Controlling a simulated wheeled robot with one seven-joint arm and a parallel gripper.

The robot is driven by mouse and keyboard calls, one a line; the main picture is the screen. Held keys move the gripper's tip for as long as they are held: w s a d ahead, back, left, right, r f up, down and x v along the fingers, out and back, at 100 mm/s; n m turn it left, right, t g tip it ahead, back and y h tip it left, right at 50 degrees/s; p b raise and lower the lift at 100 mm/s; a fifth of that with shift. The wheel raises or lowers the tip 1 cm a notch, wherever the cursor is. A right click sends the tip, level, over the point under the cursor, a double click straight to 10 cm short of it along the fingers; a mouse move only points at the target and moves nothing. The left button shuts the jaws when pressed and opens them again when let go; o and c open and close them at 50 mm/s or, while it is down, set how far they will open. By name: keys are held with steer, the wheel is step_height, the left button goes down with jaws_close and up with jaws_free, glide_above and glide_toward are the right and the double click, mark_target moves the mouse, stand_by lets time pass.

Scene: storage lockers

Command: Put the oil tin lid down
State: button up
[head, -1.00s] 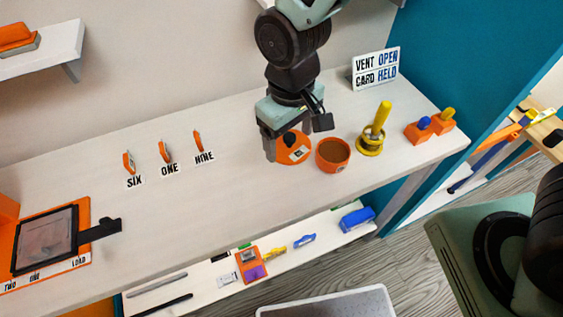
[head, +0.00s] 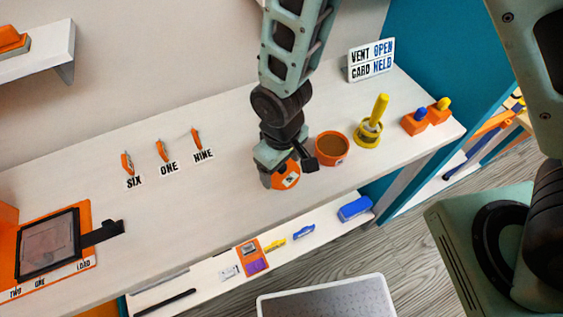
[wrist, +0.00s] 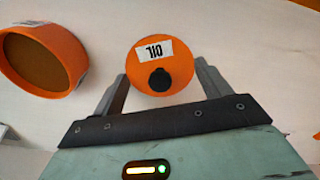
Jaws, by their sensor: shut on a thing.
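The oil tin lid (head: 288,177) is an orange disc with a white label and a black knob. In the wrist view the lid (wrist: 150,53) faces the camera, with its "OIL" label readable. My gripper (head: 276,180) is shut on the lid, a finger at each side in the wrist view (wrist: 161,72). The lid is at or just above the white counter, near its front edge; I cannot tell whether it touches. The open orange tin (head: 332,149), brown inside, stands right of the lid in the head view. It is at the upper left in the wrist view (wrist: 42,60).
A yellow post on a ring base (head: 372,125) and orange blocks with blue and yellow knobs (head: 420,121) stand farther right. A sign (head: 371,60) stands behind. Small orange pieces with labels (head: 163,152) are at left. The counter between them and my gripper is clear.

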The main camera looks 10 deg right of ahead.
steer(key=shift+f, duration=0.1)
steer(key=o, duration=1)
step_height(320, 180, up, 12)
steer(key=b, duration=0.2)
steer(key=shift+y, duration=0.3)
steer(key=s+d+r, duration=0.2)
steer(key=s, duration=0.1)
steer(key=s+d+r, duration=0.3)
steer(key=s, duration=0.1)
steer(key=s+d+r, duration=0.3)
steer(key=s, duration=0.1)
steer(key=shift+s+r, duration=0.1)
steer(key=shift+s, duration=0.05)
